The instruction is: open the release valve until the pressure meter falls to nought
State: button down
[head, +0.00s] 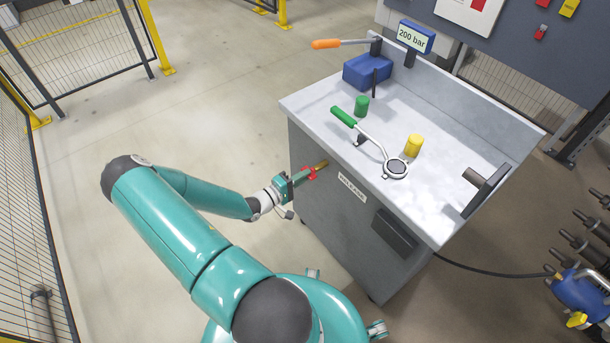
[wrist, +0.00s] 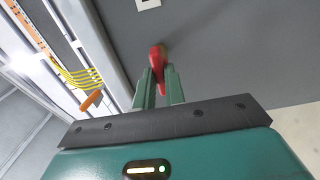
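The release valve shows in the head view as a red handle (head: 311,173) on a brass stem (head: 322,164) in the cabinet's grey front, left of the "RELEASE" label (head: 352,187). My gripper (head: 303,177) is at the handle. In the wrist view the red handle (wrist: 157,55) lies between the two fingers of my gripper (wrist: 159,75), which look closed against its sides. The lower part of the handle is partly hidden by the fingers. The pressure meter (head: 415,37) at the back of the bench reads "200 bar".
The bench top (head: 330,95) carries a green-handled lever (head: 344,117), a green cylinder (head: 361,106), a yellow cylinder (head: 413,145) and a blue block (head: 367,71). An orange-handled lever (head: 327,44) stands behind. A mesh fence (head: 75,40) is at the left. Floor left of the bench is clear.

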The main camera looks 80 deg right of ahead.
jog(key=n, duration=0.4)
jog(key=shift+n, duration=0.3)
jog(key=n, duration=0.4)
jog(key=shift+n, duration=0.3)
jog(key=n, duration=0.4)
jog(key=shift+w+n, duration=0.1)
jog(key=shift+n, duration=0.2)
